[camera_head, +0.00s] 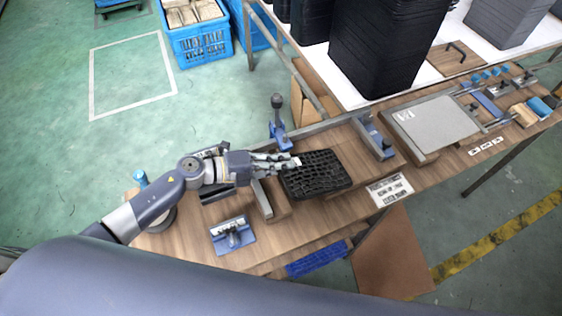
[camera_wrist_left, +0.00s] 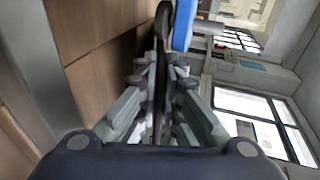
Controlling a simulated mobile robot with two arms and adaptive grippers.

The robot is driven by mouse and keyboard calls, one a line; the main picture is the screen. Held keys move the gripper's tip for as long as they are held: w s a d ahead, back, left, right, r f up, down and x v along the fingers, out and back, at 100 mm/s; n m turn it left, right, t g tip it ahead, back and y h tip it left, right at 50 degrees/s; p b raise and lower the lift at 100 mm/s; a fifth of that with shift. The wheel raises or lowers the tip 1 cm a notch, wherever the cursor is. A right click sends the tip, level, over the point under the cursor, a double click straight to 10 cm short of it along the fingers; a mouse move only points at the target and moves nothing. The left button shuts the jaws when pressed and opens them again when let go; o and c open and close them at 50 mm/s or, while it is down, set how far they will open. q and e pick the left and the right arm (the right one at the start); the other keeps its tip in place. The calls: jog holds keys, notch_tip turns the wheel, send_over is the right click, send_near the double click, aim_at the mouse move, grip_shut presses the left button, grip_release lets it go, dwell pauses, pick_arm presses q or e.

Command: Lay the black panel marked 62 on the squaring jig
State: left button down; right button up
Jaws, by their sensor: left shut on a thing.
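The black panel (camera_head: 318,176) is a dark tray with a grid of cells, over the wooden bench in the middle of the head view. My left gripper (camera_head: 292,161) is shut on its left edge. In the left wrist view the panel is a thin dark edge-on strip (camera_wrist_left: 158,98) between my fingers (camera_wrist_left: 163,85). I cannot read a 62 on it. The squaring jig seems to be the wooden area with a metal rail (camera_head: 331,124) and a blue stop (camera_head: 374,137) around the panel. I cannot tell whether the panel touches it. My right gripper is not in view.
A blue clamp (camera_head: 279,128) stands just behind the panel. A grey plate (camera_head: 431,123) lies to the right, with blue-handled tools beyond. A blue fixture (camera_head: 232,234) sits at front left. Tall black panel stacks (camera_head: 385,45) stand on the white table behind.

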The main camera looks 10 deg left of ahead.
pick_arm(q)
jog(key=shift+f, duration=0.1)
dwell(0.3)
jog(key=c, duration=1.7)
grip_release()
notch_tip(320, 180, up, 10)
jog(key=shift+s+f, duration=0.1)
